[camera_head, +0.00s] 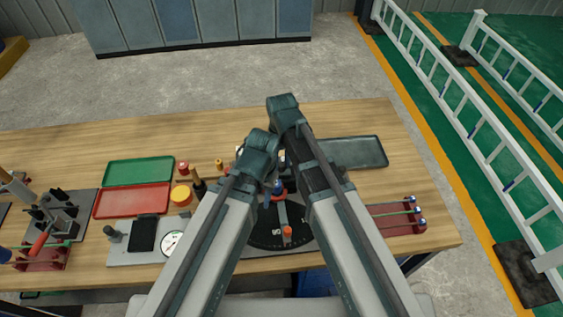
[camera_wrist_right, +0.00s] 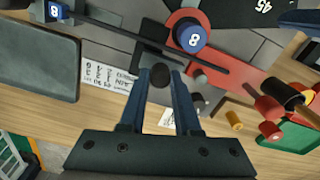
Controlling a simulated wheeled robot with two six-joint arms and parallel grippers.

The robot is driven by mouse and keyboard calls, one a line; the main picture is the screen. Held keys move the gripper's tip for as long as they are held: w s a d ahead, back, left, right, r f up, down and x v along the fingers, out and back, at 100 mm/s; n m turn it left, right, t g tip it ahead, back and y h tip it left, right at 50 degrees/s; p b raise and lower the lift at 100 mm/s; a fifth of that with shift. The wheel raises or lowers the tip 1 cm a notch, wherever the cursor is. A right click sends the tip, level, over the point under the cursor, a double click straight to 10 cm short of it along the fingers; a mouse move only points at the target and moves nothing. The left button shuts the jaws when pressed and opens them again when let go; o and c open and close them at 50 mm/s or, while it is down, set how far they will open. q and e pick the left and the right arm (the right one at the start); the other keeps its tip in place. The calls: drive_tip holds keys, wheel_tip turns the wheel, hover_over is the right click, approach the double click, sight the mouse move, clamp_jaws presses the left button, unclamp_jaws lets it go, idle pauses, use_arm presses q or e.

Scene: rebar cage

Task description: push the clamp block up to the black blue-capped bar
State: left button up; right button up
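In the right wrist view, the black bar (camera_wrist_right: 120,33) runs diagonally, with a square blue cap (camera_wrist_right: 55,12) marked 8 at its upper left end. A red bracket with a round blue cap (camera_wrist_right: 193,37), also marked 8, lies beside the bar. My right gripper (camera_wrist_right: 161,80) is open. A dark round knob (camera_wrist_right: 160,72) shows between its blue fingertips; I cannot tell whether they touch it. I cannot tell for sure which part is the clamp block. In the head view my wrists hide most of the fixture. My left gripper's fingers are largely hidden under its wrist.
A black dial plate (camera_head: 270,238) lies below my wrists. A dark tray (camera_head: 355,153) is at the right, and a red rack of capped bars (camera_head: 385,214) is nearer the right edge. Green (camera_head: 138,172) and red (camera_head: 130,201) trays are at the left. Bare wood shows along the back edge.

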clamp_jaws()
idle(1.0)
